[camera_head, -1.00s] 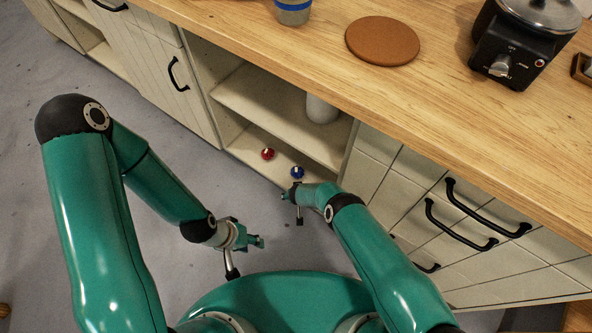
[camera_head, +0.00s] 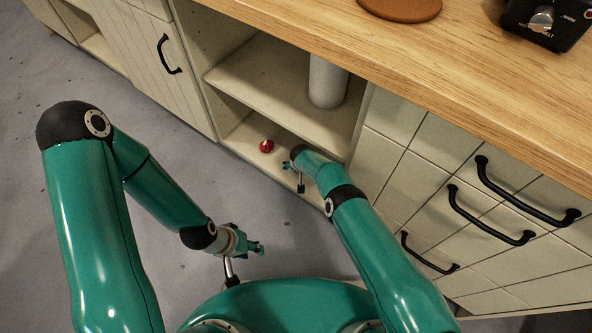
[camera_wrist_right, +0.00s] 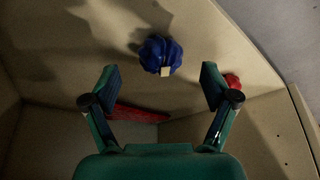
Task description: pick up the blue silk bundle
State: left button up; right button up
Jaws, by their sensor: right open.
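The blue silk bundle (camera_wrist_right: 158,54) shows in the right wrist view, on the pale shelf floor with a small light tag on its near side. My right gripper (camera_wrist_right: 160,85) is open there, and the bundle lies beyond its fingertips, roughly midway between them and apart from both. In the head view my right gripper (camera_head: 290,167) reaches into the lower cabinet compartment, and the bundle is hidden behind my arm. My left gripper (camera_head: 257,247) hangs over the grey floor, away from the cabinet; its jaw state is too small to tell.
A red bundle (camera_head: 266,146) lies on the lower shelf left of my right gripper. A red flat thing (camera_wrist_right: 138,114) lies near the left finger in the wrist view. A white cylinder (camera_head: 327,82) stands on the upper shelf (camera_head: 262,85). The wooden counter (camera_head: 440,75) overhangs the compartment.

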jog(key=shift+w, duration=0.2)
jog(key=shift+w+f+b, duration=0.1)
jog(key=shift+w+b, duration=0.05)
jog(key=shift+b, duration=0.4)
jog(key=b+x, duration=0.4)
jog(key=b, duration=0.4)
jog(key=shift+w+a+f, duration=0.1)
jog(key=shift+f, duration=0.2)
jog(key=shift+w+f+b, duration=0.1)
jog(key=shift+w+b, duration=0.05)
jog(key=shift+b, duration=0.4)
jog(key=c, duration=1.2)
